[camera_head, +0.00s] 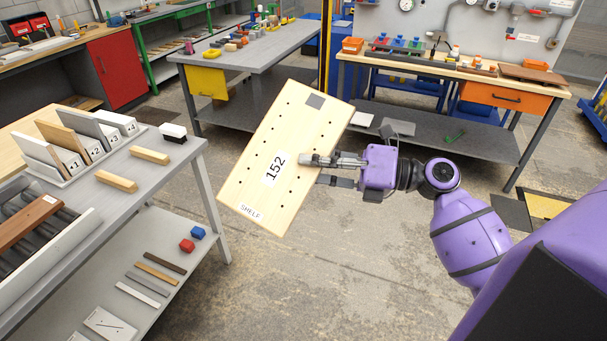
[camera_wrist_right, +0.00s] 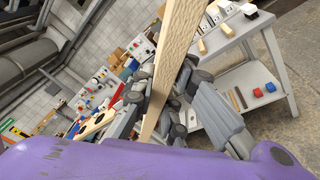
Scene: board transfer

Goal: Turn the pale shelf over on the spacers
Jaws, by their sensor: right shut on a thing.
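The pale shelf (camera_head: 290,125) is a light wooden board with rows of dark holes, a "152" label, a "SHELF" label and a dark grey square near its top edge. It is held tilted in the air, to the right of the grey table. My right gripper (camera_head: 335,167) is shut on its right edge. In the right wrist view the shelf (camera_wrist_right: 178,60) shows edge-on between the fingers of my right gripper (camera_wrist_right: 165,100). Two pale wooden spacers (camera_head: 150,155) (camera_head: 117,181) lie apart on the grey table. My left gripper is not in view.
Other benches stand behind.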

